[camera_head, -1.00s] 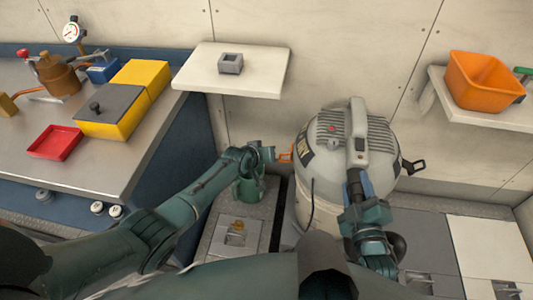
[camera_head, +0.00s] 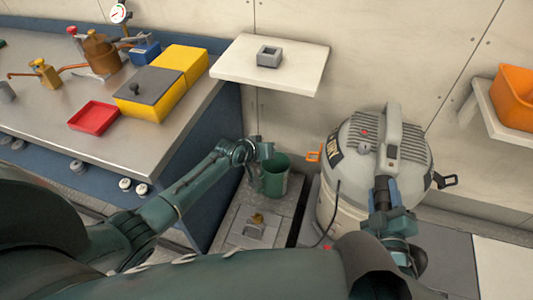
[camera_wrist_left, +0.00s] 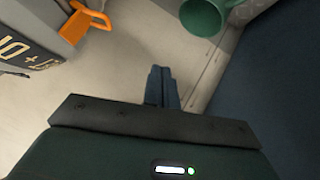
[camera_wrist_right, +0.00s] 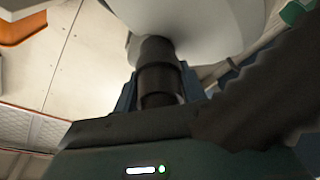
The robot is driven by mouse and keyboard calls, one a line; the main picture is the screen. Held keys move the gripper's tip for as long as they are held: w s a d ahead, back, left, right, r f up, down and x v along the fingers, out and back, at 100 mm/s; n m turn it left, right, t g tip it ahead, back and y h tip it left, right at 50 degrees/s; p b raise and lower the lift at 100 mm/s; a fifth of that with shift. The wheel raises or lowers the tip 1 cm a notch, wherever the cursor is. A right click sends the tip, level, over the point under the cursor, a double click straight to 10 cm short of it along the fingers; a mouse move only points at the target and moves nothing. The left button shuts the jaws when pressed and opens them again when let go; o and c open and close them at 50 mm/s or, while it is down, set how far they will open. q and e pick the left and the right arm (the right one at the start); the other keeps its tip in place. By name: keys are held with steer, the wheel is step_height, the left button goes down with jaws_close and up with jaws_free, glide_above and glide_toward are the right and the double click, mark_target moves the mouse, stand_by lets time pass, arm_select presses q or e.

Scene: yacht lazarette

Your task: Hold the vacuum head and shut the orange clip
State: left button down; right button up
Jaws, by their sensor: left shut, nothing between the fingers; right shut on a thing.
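The vacuum head (camera_head: 352,133), a grey ribbed dome, sits on a pale drum (camera_head: 335,218). My right gripper (camera_head: 384,187) is shut on the dark round neck at the front of its grey handle; the right wrist view shows this neck (camera_wrist_right: 158,75) between the blue fingers. The orange clip (camera_head: 314,156) sticks out from the left side of the vacuum. It also shows in the left wrist view (camera_wrist_left: 85,22). My left gripper (camera_head: 266,150) is left of the clip, apart from it. Its fingertips (camera_wrist_left: 162,72) are together and empty.
A black clip (camera_head: 446,181) sticks out on the vacuum's right side. A white shelf (camera_head: 300,72) overhangs behind. A metal workbench (camera_head: 150,135) is at left. An orange bin (camera_head: 515,97) is on the right shelf.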

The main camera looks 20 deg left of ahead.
arm_select(q)
steer(key=shift+s+a+r, duration=0.15)
steer(key=shift+s+a, duration=0.65)
steer(key=shift+s+a+r, duration=0.15)
steer(key=shift+s+a, duration=0.65)
arm_select(e)
steer(key=o, duration=1.3)
steer(key=shift+c, duration=0.2)
